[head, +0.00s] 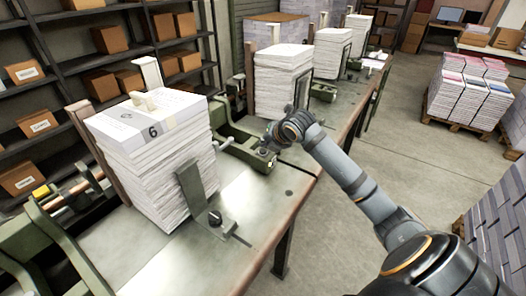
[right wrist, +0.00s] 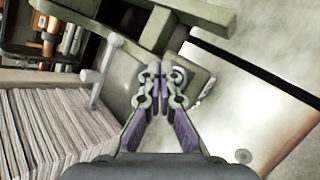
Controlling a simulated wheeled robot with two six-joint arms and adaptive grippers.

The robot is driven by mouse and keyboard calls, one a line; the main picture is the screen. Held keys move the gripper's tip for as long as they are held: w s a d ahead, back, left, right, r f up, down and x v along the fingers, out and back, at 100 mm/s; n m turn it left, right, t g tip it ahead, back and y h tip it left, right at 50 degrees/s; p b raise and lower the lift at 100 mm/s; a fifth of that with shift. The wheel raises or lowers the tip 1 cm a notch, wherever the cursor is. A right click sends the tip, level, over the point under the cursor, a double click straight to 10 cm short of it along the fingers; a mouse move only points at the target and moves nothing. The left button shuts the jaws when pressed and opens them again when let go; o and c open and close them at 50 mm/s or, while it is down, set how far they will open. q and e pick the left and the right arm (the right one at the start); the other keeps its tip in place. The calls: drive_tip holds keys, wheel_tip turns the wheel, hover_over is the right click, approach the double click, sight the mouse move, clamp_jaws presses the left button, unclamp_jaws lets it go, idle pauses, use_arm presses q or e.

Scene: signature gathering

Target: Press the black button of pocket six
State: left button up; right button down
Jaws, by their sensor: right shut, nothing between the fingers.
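Pocket six holds a tall stack of printed sheets (head: 160,165) with a "6" on its top sheet; its pages also fill the lower left of the right wrist view (right wrist: 45,130). A green housing (head: 240,147) stands just right of this stack, and a green part (right wrist: 160,30) shows ahead in the right wrist view. My right gripper (head: 270,140) is shut and empty, over the right end of the housing. In the right wrist view its fingertips (right wrist: 163,72) meet in front of the green part. I cannot make out the black button or tell contact. My left gripper is out of view.
A metal bracket with a dark knob (head: 215,217) stands at the stack's front. A grey lever (right wrist: 105,65) rises beside the pages. More stacks (head: 283,85) line the bench behind. The metal bench top (head: 262,200) is clear in front; open floor (head: 385,155) lies right.

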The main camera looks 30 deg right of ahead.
sight(264, 152)
drive_tip(key=shift+f, duration=0.1)
idle(0.7)
drive_tip(key=shift+f, duration=0.35)
drive_tip(key=shift+f, duration=0.5)
idle(0.8)
drive_tip(key=shift+r+p, duration=0.9)
wheel_tip(264, 152, up, 5)
drive_tip(key=p, duration=0.5)
drive_tip(key=shift+r, duration=0.15)
